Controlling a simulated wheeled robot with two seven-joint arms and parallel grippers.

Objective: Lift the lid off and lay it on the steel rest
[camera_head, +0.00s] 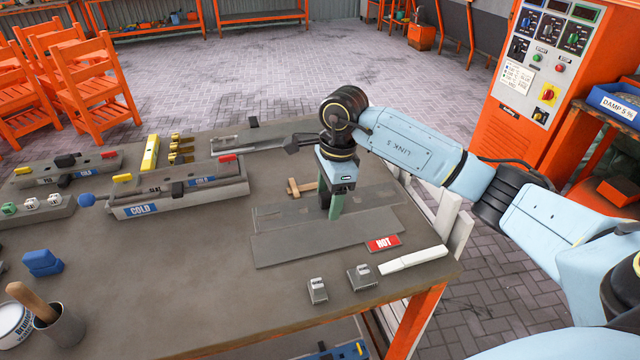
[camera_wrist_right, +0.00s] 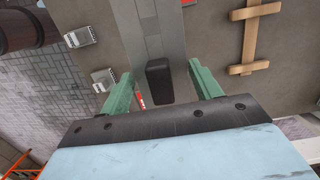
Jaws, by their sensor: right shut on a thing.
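My right gripper (camera_head: 335,210) points down over flat grey steel plates on the workbench. Its green fingers are shut on the black handle (camera_wrist_right: 158,82) of the lid. In the wrist view the handle stands between the fingers, over a long grey strip (camera_wrist_right: 160,25). In the head view the front steel plate (camera_head: 290,245) lies just below the fingers, with a red HOT tag (camera_head: 383,243) at its right end. My left gripper is not in view.
A long grey mould labelled COLD (camera_head: 142,210) lies to the left, with another mould (camera_head: 65,170) behind it. Two grey metal blocks (camera_head: 318,290) (camera_head: 362,277) and a white bar (camera_head: 413,260) lie in front. A wooden piece (camera_head: 300,187) lies behind the fingers.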

